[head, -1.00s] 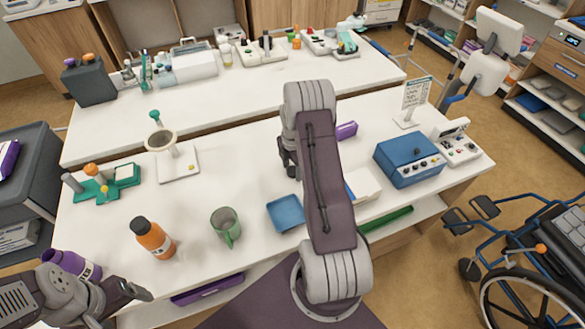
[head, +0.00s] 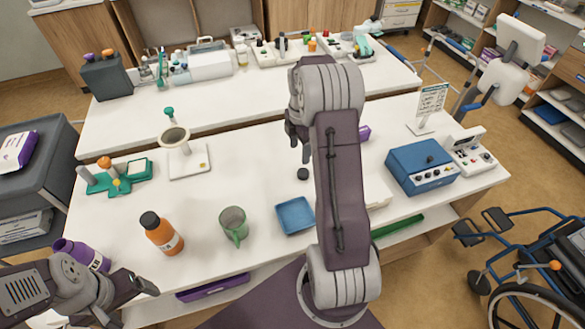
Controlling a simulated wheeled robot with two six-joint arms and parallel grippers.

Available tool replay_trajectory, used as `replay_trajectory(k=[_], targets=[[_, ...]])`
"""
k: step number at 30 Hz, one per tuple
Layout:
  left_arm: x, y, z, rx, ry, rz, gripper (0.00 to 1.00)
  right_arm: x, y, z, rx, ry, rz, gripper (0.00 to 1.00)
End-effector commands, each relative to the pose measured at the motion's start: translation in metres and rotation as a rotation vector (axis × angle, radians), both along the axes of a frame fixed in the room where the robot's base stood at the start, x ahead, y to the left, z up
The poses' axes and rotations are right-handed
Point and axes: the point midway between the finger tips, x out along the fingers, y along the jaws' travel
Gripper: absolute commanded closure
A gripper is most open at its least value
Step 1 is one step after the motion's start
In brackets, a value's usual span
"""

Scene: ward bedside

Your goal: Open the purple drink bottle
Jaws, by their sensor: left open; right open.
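The purple drink bottle (head: 82,253) is at the lower left by the table's front corner, partly hidden by my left arm. It appears to lean, and I cannot tell if it is upright; its visible top is purple with no dark cap showing. A small dark round piece like a cap (head: 303,174) lies on the white table. My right gripper (head: 298,150) is open, just above and behind that piece, its jaws partly hidden by my arm. My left gripper (head: 146,291) is open at the lower left, right of the purple bottle and apart from it.
On the table (head: 255,180) are an orange bottle (head: 163,236) with a dark cap, a green mug (head: 233,224), a blue tray (head: 295,215), a round-topped stand (head: 176,141) and a blue box (head: 421,167). The table's middle is mostly clear.

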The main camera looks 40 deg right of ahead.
Motion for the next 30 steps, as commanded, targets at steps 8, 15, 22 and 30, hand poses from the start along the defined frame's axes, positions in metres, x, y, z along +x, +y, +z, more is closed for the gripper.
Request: replay_trajectory(k=[8, 15, 22, 30], targets=[[0.000, 0.000, 0.000, 0.000, 0.000, 0.000, 0.21, -0.068, 0.151, 0.009, 0.037, -0.059, -0.854, 0.40], [0.000, 0.000, 0.000, 0.000, 0.000, 0.000, 0.21, -0.139, 0.204, 0.001, 0.091, -0.071, -1.375, 0.40], [0.000, 0.000, 0.000, 0.000, 0.000, 0.000, 0.21, -0.148, 0.208, -0.001, 0.098, -0.069, -1.452, 0.40], [0.000, 0.000, 0.000, 0.000, 0.000, 0.000, 0.21, -0.148, 0.208, -0.001, 0.097, -0.068, -1.450, 0.40]])
